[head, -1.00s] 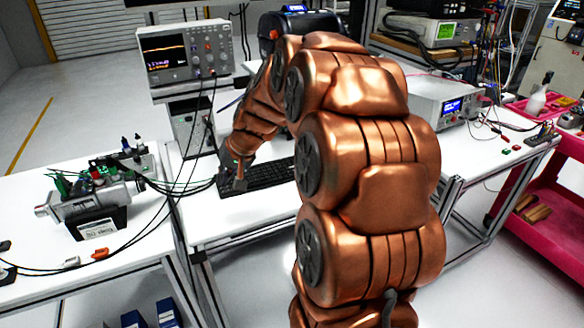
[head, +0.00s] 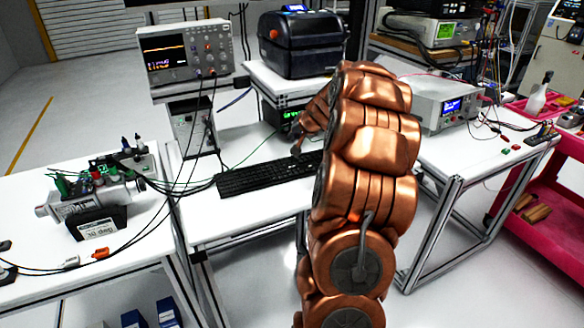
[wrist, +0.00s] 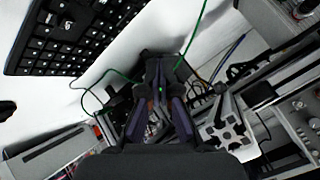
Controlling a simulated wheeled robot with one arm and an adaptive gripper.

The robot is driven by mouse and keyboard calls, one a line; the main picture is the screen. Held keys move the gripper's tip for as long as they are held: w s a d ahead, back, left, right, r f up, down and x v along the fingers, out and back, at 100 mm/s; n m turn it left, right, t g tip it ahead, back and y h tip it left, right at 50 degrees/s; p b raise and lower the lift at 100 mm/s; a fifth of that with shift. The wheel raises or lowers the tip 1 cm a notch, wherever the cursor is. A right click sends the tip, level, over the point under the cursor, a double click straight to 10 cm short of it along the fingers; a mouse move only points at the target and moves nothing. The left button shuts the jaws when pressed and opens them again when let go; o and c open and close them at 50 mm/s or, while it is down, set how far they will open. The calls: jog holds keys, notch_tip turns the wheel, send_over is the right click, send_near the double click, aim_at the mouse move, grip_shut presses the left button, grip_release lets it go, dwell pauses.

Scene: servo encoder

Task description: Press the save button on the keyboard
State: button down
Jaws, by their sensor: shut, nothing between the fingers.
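The black keyboard (head: 250,178) lies on the white middle table, with its right end partly behind my arm. It also shows at the upper left of the wrist view (wrist: 65,38). I cannot make out which key is the save button. My gripper (head: 296,152) is by the keyboard's far edge, towards its right part; whether it touches a key I cannot tell. In the wrist view my gripper (wrist: 160,75) is shut and empty, its fingers to the right of the keyboard in the picture.
An oscilloscope (head: 185,52) stands behind the table on the left. A black boxy device (head: 300,45) sits on a raised shelf at the back. Thin cables (head: 205,140) run down left of the keyboard. The white table in front of the keyboard is clear.

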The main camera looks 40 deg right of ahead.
aim_at(293, 168)
jog(key=shift+f, duration=0.1)
jog(key=shift+f+b, duration=2.95)
jog(key=shift+f, duration=1.4)
jog(key=shift+f, duration=0.15)
jog(key=shift+f+b, duration=0.3)
jog(key=shift+b, duration=0.1)
jog(key=shift+f+b, duration=0.35)
jog(key=shift+f, duration=0.05)
jog(key=shift+r, duration=0.1)
jog(key=shift+r+p, duration=0.5)
jog(key=shift+r, duration=0.3)
